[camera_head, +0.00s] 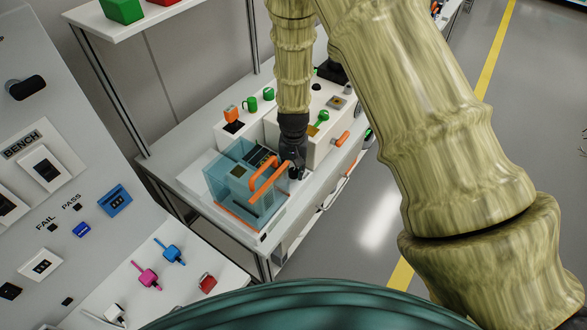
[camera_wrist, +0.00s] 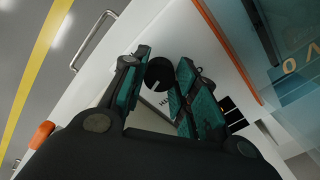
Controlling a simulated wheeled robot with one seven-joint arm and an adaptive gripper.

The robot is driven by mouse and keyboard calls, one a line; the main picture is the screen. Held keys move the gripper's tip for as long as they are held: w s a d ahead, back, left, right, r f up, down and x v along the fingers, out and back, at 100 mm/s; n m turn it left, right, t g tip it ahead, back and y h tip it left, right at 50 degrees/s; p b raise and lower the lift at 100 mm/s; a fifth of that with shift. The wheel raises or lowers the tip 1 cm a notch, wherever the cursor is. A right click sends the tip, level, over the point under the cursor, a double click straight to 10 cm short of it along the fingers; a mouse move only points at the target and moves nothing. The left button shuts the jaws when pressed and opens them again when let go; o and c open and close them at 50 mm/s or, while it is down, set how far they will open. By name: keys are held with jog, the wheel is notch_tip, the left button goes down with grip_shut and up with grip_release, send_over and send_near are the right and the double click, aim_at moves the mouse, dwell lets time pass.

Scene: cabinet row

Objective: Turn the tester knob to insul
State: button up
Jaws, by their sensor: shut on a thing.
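In the wrist view, a round black knob (camera_wrist: 158,74) with a pale mark sits on a white panel (camera_wrist: 205,35). My gripper (camera_wrist: 164,66) has its two teal-padded fingers on either side of the knob and is shut on it. Part of a printed label shows just below the knob; most of the lettering is hidden by the fingers. In the head view, my gripper (camera_head: 293,168) points down between a translucent blue box (camera_head: 232,190) with orange handles and a white unit (camera_head: 318,150); the knob is hidden there.
The blue box stands close beside my gripper. An orange handle (camera_head: 342,138) sticks out from the white unit. The bench (camera_head: 196,178) holds small green and orange parts. A sloped panel (camera_head: 95,150) with switches stands at left. Open floor (camera_head: 390,200) lies right.

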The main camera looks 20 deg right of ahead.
aim_at(293, 171)
dwell(0.4)
jog(key=o, duration=1)
notch_tip(293, 171, up, 12)
dwell(0.6)
